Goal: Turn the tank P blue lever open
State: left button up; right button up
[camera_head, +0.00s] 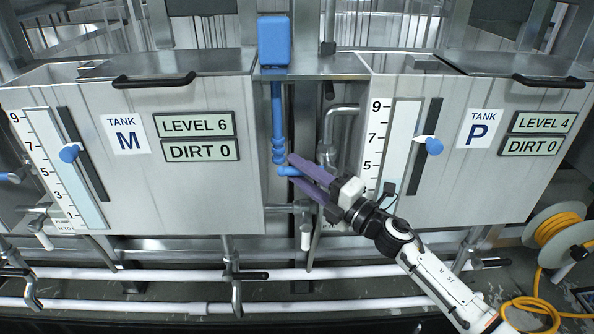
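Tank P (480,180) is the grey tank on the right, with a "TANK P" label (480,130). A blue pipe (277,105) runs down between tanks M and P from a blue box (274,40). At its lower end a short blue lever (287,170) points right. My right gripper (294,170) comes in from the lower right. Its two purple fingers are apart, one above and one below the lever's end. Whether they touch it I cannot tell. The fingers partly hide the lever's tip and the pipework behind. My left gripper is out of view.
Tank M (200,195) stands on the left. Grey pipes (340,112) stand close behind my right gripper. White pipes (160,273) run low across the front. An orange cable reel (556,235) stands at the right.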

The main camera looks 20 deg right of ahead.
jog(key=shift+w+a, duration=0.25)
jog(key=shift+w, duration=0.2)
grip_shut()
jog(key=shift+r, duration=0.1)
